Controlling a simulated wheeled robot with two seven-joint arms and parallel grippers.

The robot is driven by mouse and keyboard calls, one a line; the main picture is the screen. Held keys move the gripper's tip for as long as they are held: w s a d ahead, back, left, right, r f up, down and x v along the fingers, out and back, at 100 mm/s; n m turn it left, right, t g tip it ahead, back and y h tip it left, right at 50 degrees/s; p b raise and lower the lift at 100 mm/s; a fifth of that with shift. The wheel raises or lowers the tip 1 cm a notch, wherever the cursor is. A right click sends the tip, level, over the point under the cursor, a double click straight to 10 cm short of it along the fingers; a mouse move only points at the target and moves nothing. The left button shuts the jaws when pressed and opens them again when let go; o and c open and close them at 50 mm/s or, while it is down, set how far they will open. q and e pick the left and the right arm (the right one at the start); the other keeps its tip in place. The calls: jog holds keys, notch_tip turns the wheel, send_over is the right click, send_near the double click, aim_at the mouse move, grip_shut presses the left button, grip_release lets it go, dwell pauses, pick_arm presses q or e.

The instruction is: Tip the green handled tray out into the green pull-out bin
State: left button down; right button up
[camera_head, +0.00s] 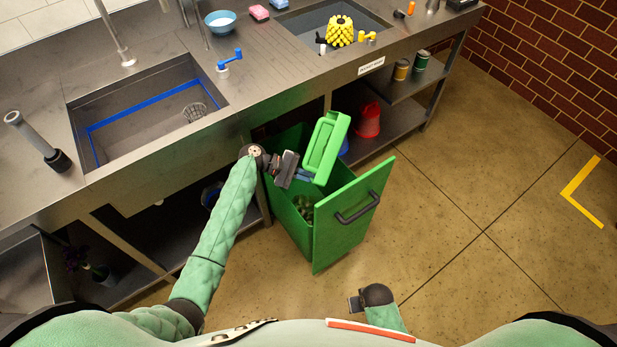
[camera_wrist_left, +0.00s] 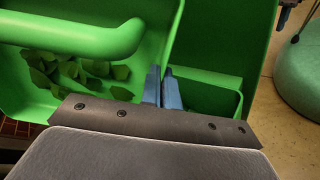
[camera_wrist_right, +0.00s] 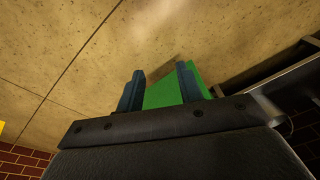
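The green handled tray (camera_head: 324,147) is steeply tilted above the green pull-out bin (camera_head: 341,222). My left gripper (camera_head: 304,175) meets the tray's lower edge. In the left wrist view its blue fingers (camera_wrist_left: 162,88) are close together on a thin green edge, and a thick green handle (camera_wrist_left: 70,36) crosses the upper left. Green leaves (camera_wrist_left: 75,70) show below that handle; I cannot tell whether they lie in tray or bin. Leafy bits (camera_head: 303,206) lie inside the bin. My right gripper (camera_head: 354,302) is open and empty, as its separated fingers (camera_wrist_right: 160,88) show.
The bin stands pulled out below the counter, its dark handle (camera_head: 358,207) facing the room. A red container (camera_head: 368,120) sits on the shelf behind. The counter has a sink (camera_head: 150,110) and a blue bowl (camera_head: 221,22). Floor to the right is clear.

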pick_arm(q)
jog(key=shift+d+f+h+b, duration=0.15)
jog(key=shift+d+h+b, duration=0.1)
jog(key=shift+h+b, duration=0.25)
jog(key=shift+s+d+h, duration=0.1)
jog(key=shift+d+h, duration=0.1)
jog(key=shift+h, duration=0.2)
jog(key=shift+d+h+b, duration=0.3)
jog(key=shift+h+b, duration=0.2)
jog(key=shift+b, duration=0.1)
pick_arm(e)
notch_tip(320, 180, up, 11)
jog(key=w, duration=0.1)
jog(key=shift+a, duration=0.45)
jog(key=shift+f, duration=0.15)
jog(key=shift+f, duration=0.15)
